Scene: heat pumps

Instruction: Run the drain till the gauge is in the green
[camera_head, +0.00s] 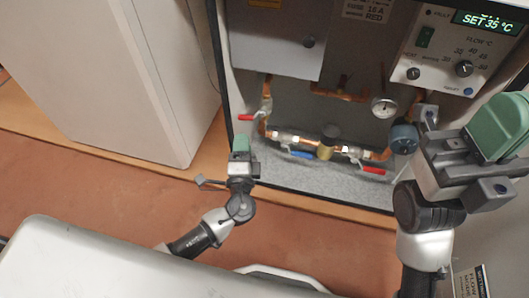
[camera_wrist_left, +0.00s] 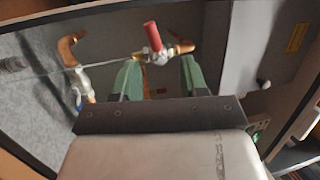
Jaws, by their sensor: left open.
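My left gripper (camera_head: 241,145) is open in front of the lower left of the open cabinet. A small red-handled valve (camera_head: 246,117) on the left copper pipe is just beyond its fingertips. In the left wrist view, this red-handled valve (camera_wrist_left: 152,38) with brass ends appears between the tips of the green fingers (camera_wrist_left: 160,78); I cannot tell whether they touch it. I cannot tell if it is the drain. The round white gauge (camera_head: 384,106) is on the pipework at right; its needle and green band are too small to read. My right gripper (camera_head: 500,128) is at the right; its opening is unclear.
Blue (camera_head: 303,154) and red (camera_head: 374,170) lever valves flank a brass fitting (camera_head: 327,147) low in the cabinet. A control panel (camera_head: 462,45) reads SET 35 °C. A white cabinet (camera_head: 120,75) stands at left. Open floor (camera_head: 110,185) lies before it.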

